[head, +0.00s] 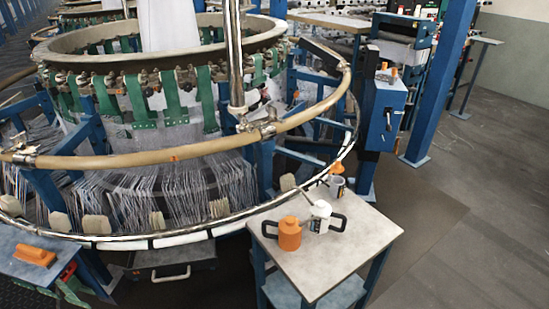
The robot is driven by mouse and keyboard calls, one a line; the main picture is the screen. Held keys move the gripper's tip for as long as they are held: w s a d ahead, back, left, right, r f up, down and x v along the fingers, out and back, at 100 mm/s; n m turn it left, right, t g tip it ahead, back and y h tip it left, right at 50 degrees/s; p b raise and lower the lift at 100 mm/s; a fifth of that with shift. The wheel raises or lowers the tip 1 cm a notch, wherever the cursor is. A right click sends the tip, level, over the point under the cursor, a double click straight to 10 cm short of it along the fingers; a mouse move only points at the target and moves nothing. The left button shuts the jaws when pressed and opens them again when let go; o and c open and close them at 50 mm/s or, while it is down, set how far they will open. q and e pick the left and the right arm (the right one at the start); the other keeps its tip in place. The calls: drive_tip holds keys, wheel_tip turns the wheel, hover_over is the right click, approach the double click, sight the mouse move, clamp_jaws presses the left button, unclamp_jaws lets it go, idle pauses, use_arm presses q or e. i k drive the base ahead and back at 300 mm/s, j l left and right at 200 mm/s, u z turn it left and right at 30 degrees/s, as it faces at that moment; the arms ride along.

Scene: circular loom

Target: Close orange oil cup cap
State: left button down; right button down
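An orange cup or jug (289,235) with a knob-like top and a black handle on its left stands upright at the left of a small grey-topped table (335,255). A white can (320,212) with a spout and a black handle stands just to its right. A smaller orange-and-dark cup (337,184) is at the table's back edge. Small orange knobs or caps (388,71) are on top of a blue box (389,103) behind. I cannot tell which is the oil cup cap, or whether any cap is open. Neither of my grippers is in view.
The circular loom with its curved tan rail (190,148) fills the left and middle. An orange object (35,256) lies on another table at lower left. A blue post (440,80) stands at the right. The grey floor (480,220) at the right is clear.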

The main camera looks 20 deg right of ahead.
sight(337, 167)
drive_tip(key=l+u, duration=0.45)
drive_tip(key=l, duration=0.4)
drive_tip(key=l+u, duration=0.45)
drive_tip(key=l, duration=0.4)
